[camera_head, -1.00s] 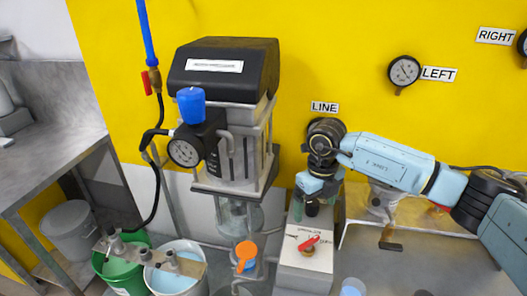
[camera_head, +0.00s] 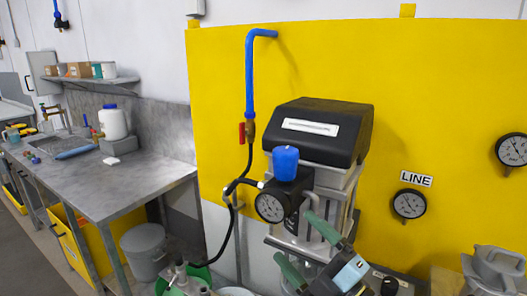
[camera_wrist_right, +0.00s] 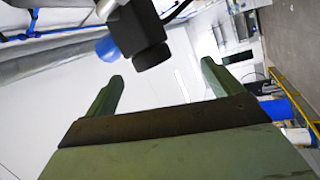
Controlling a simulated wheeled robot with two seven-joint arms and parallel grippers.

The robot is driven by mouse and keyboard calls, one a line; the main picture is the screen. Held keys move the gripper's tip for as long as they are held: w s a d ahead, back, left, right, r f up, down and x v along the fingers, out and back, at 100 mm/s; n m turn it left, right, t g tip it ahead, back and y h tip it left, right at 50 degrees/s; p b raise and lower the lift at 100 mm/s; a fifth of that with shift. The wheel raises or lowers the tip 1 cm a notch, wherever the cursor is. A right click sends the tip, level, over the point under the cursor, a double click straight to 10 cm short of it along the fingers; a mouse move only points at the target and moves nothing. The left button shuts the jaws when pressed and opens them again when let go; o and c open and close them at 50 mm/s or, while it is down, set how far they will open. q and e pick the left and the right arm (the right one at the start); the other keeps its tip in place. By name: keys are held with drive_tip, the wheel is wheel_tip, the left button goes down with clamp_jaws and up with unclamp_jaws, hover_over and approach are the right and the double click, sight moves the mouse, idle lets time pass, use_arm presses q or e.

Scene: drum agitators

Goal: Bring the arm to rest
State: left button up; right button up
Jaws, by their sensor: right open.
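My right gripper (camera_head: 294,236) is at the lower middle of the head view, in front of the agitator machine (camera_head: 318,140). Its two green fingers are apart and point up and to the left, with nothing between them. In the right wrist view the open fingers (camera_wrist_right: 160,72) also show empty. A dark block and a blue knob show behind them there. The rest of my right arm is mostly below the frame. My left gripper is not in view.
The machine carries a blue-capped regulator (camera_head: 286,163) with a pressure gauge (camera_head: 270,207), close to the gripper. A LINE gauge (camera_head: 409,203) is on the yellow wall panel. A steel bench (camera_head: 110,180) and grey bucket (camera_head: 145,250) stand left. Part of a green bucket shows below.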

drive_tip(key=s+d+f+m+g+h, duration=0.2)
drive_tip(key=s+d+f+m+h, duration=0.1)
drive_tip(key=d+f+m+h, duration=0.5)
drive_tip(key=s+d+f+m+g+h, duration=0.1)
drive_tip(key=s+d+f+m+h, duration=0.2)
drive_tip(key=d+f+m+h, duration=0.55)
drive_tip(key=s+f+m+g+y, duration=0.1)
drive_tip(key=s+f+g, duration=0.2)
drive_tip(key=s, duration=0.3)
drive_tip(key=s+a+f+m+g+y, duration=0.1)
drive_tip(key=s+f+m+g, duration=0.1)
drive_tip(key=s+f+g, duration=0.3)
drive_tip(key=s+f+m+g, duration=0.1)
drive_tip(key=s+g, duration=0.1)
drive_tip(key=s, duration=0.5)
wheel_tip(320, 180, down, 30)
drive_tip(key=s+g+b, duration=0.1)
drive_tip(key=s+b, duration=0.1)
drive_tip(key=b, duration=0.2)
drive_tip(key=s+d+f+g+b, duration=0.1)
drive_tip(key=s+d+f+b, duration=0.1)
drive_tip(key=s+f, duration=1.4)
drive_tip(key=shift+s+d+f+g+b, duration=0.15)
drive_tip(key=shift+d+f+g+b, duration=0.2)
drive_tip(key=shift+f+b, duration=0.35)
